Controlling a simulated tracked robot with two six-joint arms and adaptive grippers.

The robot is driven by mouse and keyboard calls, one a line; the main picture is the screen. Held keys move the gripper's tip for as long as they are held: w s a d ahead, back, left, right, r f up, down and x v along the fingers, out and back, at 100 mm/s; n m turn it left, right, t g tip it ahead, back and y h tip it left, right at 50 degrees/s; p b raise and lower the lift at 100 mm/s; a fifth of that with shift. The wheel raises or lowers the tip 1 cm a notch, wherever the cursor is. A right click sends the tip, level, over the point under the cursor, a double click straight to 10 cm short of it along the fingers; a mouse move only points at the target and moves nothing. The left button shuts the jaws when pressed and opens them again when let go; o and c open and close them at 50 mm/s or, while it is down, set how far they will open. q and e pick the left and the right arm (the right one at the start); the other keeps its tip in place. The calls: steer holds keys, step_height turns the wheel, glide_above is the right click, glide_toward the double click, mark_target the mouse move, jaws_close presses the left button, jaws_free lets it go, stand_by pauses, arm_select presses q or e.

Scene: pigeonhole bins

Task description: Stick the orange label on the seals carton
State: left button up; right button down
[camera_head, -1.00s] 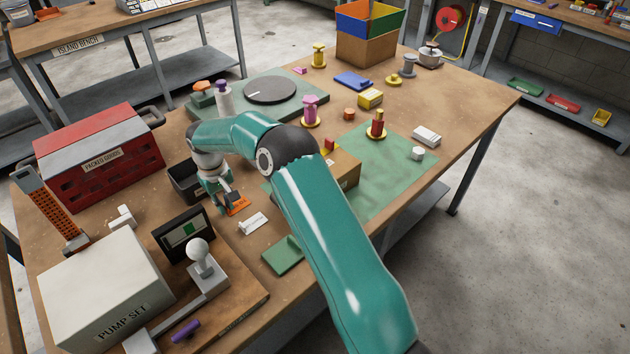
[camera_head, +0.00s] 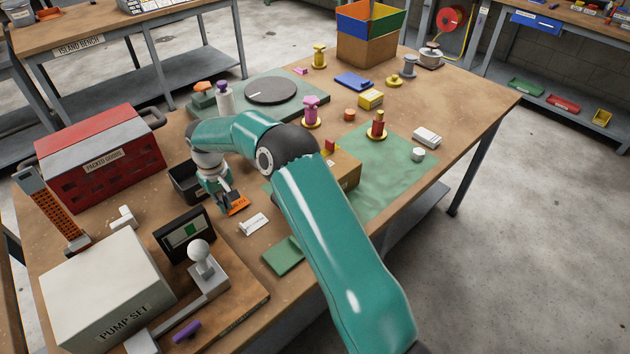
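My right arm reaches across the bench, and its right gripper (camera_head: 231,205) is low over the near middle of the bench. The orange label (camera_head: 239,206) shows as a small flat orange piece at its dark fingertips, which partly cover it. I cannot tell whether the fingers are closed on it. A brown carton (camera_head: 346,172) stands on the green mat, partly hidden behind my arm, with a small red piece on top. It may be the seals carton, but no name on it is readable. My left gripper is not in view.
A white piece (camera_head: 254,223) lies just right of the gripper. A black bin (camera_head: 186,183) stands close behind it. The dark display (camera_head: 184,235), pump set box (camera_head: 106,290) and red packed goods box (camera_head: 100,157) are left. The green mat (camera_head: 395,185) has clear room.

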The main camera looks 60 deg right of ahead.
steer(key=shift+w+a+r+p, duration=0.1)
steer(key=shift+a+r+p, duration=0.1)
steer(key=shift+r+p, duration=0.4)
steer(key=shift+a+r+p, duration=0.2)
steer(key=shift+r, duration=0.65)
steer(key=shift+r, duration=0.1)
stand_by(0.4)
step_height(320, 180, up, 5)
steer(key=p, duration=0.3)
steer(key=shift+a, duration=0.1)
stand_by(0.4)
